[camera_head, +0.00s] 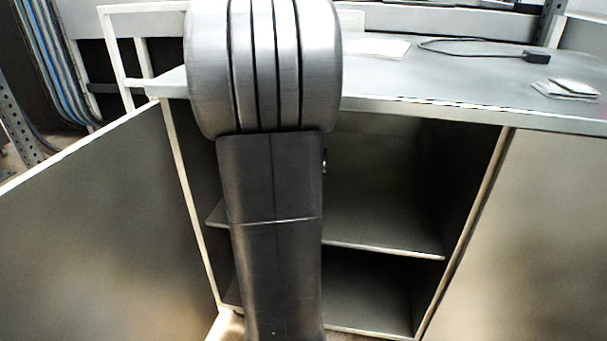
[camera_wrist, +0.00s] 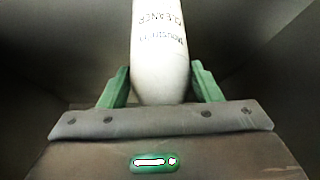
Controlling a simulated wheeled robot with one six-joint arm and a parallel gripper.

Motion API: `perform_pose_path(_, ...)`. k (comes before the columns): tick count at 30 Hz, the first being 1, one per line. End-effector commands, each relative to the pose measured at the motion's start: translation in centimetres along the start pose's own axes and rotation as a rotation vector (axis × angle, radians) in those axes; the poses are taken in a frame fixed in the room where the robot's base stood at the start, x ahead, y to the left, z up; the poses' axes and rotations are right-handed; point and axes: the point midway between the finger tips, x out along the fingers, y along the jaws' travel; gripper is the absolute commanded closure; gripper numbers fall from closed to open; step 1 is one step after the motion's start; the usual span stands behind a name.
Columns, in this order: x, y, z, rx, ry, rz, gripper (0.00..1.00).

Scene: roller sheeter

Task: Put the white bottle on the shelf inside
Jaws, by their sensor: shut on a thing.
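The white bottle (camera_wrist: 160,50) has printed cleaner lettering that appears upside down in the wrist view. My gripper (camera_wrist: 161,76) is shut on it, with one green finger on each side. The top of the bottle runs out of the wrist view. Plain dark grey surfaces surround it there. In the head view the shelf (camera_head: 385,247) crosses the open cabinet at mid height, and its visible part is bare. My arm covers the cabinet's left middle in that view and hides the gripper and bottle. I cannot tell whether the bottle touches the shelf.
The cabinet door (camera_head: 95,235) stands open at the left. A closed panel (camera_head: 530,230) is at the right. The countertop (camera_head: 450,80) above carries a cable with a black plug (camera_head: 536,57) and a folded packet (camera_head: 567,90). A lower compartment (camera_head: 365,290) below the shelf looks empty.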

Motion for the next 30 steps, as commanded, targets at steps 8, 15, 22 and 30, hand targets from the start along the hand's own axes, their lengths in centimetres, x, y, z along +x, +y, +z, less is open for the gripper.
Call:
perform_pose_path(8,0.2,0.0,0.1,0.0,0.0,0.0,0.24)
perform_pose_path(15,0.2,0.0,0.1,0.0,0.0,0.0,0.2)
perform_pose_path(22,-1.0,0.0,-0.2,-0.001,0.001,0.0,0.2)
perform_pose_path(30,-3.9,0.0,3.6,-0.003,0.0,-0.001,0.2)
